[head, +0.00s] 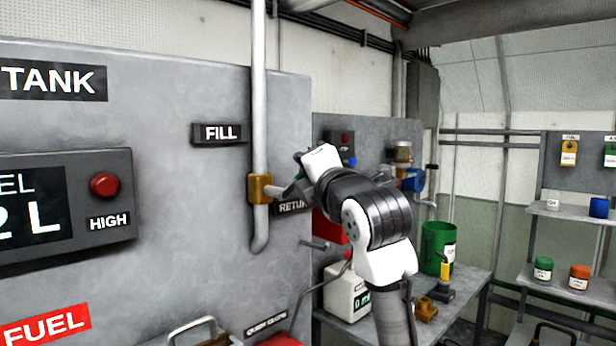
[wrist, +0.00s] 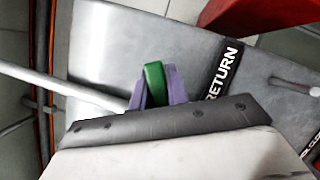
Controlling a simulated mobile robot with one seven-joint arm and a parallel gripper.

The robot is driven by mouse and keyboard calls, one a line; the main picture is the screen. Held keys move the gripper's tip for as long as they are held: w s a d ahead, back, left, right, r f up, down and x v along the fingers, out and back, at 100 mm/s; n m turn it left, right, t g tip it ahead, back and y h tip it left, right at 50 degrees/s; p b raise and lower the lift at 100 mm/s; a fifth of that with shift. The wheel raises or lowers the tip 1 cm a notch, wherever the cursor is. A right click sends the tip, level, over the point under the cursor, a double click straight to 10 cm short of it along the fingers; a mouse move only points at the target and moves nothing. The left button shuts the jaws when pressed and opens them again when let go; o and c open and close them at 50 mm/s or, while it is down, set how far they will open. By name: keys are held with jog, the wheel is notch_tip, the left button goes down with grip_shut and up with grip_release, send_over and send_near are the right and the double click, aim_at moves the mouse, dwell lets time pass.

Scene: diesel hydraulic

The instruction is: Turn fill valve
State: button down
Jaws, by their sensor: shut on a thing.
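The fill valve's brass body (head: 259,188) sits on a vertical white pipe (head: 259,90) beside the FILL label (head: 219,133) in the head view. My gripper (head: 281,192) reaches in from the right, its tip close to the brass body. In the wrist view a green handle (wrist: 153,84) stands between the purple fingers of my gripper (wrist: 155,92), which are shut on it. The brass body does not show in the wrist view.
The RETURN label (wrist: 223,72) is just right of the fingers in the wrist view. In the head view, a red button (head: 104,185) and level display are at left. A workbench with a green bucket (head: 437,248) and white jug (head: 345,293) stands at right, near my arm.

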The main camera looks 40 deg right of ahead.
dwell(0.4)
jog(key=c, duration=1.4)
grip_release()
jog(key=shift+o, duration=0.2)
jog(key=b+v, duration=0.4)
jog(key=v, duration=1)
jog(key=shift+w+a+r, duration=0.1)
jog(key=shift+r, duration=0.05)
